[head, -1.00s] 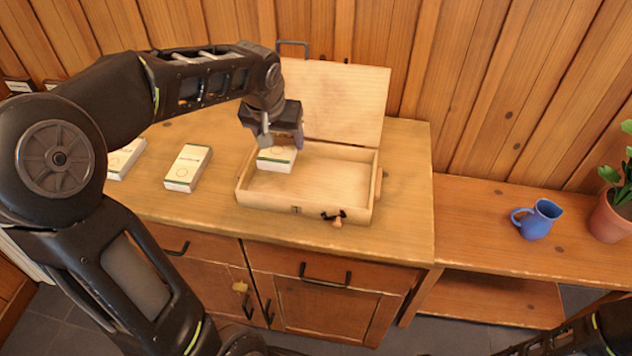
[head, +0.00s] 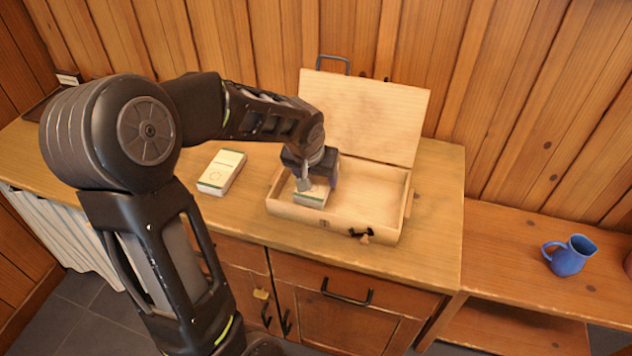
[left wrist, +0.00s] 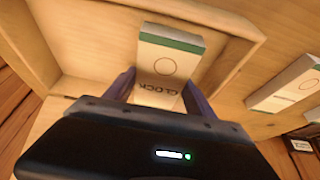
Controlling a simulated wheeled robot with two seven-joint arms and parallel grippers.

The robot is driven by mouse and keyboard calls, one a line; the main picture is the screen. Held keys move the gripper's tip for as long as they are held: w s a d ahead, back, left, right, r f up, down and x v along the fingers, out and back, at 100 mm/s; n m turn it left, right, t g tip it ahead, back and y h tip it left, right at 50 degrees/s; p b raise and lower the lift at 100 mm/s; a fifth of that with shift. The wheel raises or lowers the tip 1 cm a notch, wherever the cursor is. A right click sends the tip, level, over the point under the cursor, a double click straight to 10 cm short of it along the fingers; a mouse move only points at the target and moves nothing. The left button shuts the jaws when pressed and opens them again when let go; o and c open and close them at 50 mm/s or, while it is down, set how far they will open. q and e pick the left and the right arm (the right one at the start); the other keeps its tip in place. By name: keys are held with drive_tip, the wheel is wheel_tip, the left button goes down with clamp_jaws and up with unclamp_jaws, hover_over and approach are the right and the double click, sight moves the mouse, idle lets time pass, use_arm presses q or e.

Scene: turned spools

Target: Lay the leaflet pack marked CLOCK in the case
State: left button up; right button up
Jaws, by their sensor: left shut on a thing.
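The leaflet pack marked CLOCK (left wrist: 165,68) is white with a green band and a printed circle; its lettering shows in the left wrist view. My left gripper (head: 312,188) is shut on this pack, with a finger on either side of it. In the head view the pack (head: 314,196) is at the left end of the open wooden case (head: 335,222), inside its walls. I cannot tell whether it touches the case floor. The case's lid (head: 365,115) stands open at the back. My right gripper is not in view.
Another white and green pack (head: 222,172) lies on the counter left of the case, and shows in the left wrist view (left wrist: 285,84). A blue jug (head: 570,256) stands on the lower bench at right. The right part of the case is empty.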

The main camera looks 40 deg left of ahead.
use_arm(q)
drive_tip(key=shift+f, duration=1.1)
drive_tip(key=shift+f, duration=0.15)
drive_tip(key=o, duration=1.5)
drive_tip(key=shift+r, duration=0.3)
drive_tip(key=v, duration=1.1)
drive_tip(key=shift+s+d+r, duration=0.1)
drive_tip(key=shift+s+r, duration=0.1)
drive_tip(key=shift+r, duration=0.1)
